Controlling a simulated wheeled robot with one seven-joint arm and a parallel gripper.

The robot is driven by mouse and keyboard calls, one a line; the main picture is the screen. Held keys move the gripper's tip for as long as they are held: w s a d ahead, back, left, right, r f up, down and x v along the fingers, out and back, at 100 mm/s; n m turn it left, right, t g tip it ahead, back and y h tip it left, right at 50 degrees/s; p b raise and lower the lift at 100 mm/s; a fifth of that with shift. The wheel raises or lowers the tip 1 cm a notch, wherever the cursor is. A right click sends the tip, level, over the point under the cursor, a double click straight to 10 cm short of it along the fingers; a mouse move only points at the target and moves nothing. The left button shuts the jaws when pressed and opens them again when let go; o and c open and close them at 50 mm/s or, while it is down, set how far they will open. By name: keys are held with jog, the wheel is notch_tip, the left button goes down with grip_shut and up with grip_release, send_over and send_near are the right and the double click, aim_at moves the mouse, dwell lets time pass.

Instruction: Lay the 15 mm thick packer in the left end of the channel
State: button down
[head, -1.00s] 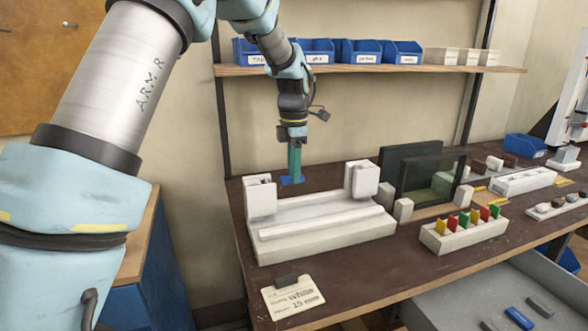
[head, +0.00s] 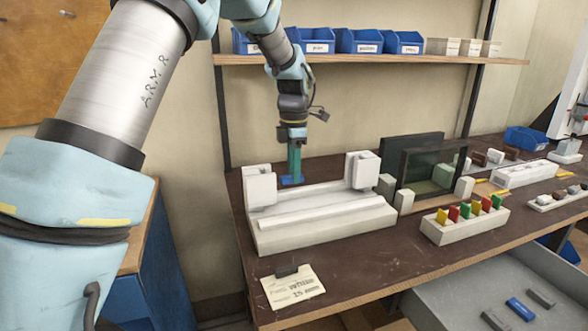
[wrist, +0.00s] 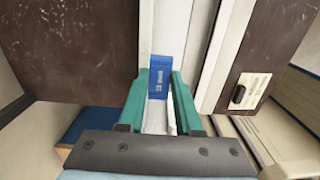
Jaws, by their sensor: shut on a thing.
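The white channel fixture (head: 325,227) stands on the brown bench, with an upright white block at its left end (head: 260,187) and another at its right end (head: 362,170). My gripper (head: 294,165) points down over the back of the channel, nearer the left block. Its teal fingers are shut on a blue packer (head: 292,180). In the wrist view the blue packer (wrist: 161,80) shows pale lettering, too small to read surely, between the teal fingers (wrist: 158,100). The packer appears just above the channel; I cannot tell whether it touches.
A card with a black clip (head: 292,288) lies in front of the fixture, reading about 15 mm. Right of the fixture stand a dark framed panel (head: 432,172) and a white rack of coloured tabs (head: 464,225). An open grey drawer (head: 450,310) holds grey and blue pieces. Blue bins (head: 358,40) line the shelf.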

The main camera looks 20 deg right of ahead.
jog(key=shift+f+b, duration=1.05)
jog(key=shift+f, duration=1.15)
jog(key=c, duration=0.5)
grip_release()
jog(key=shift+r+p, duration=3.25)
jog(key=shift+r, duration=0.8)
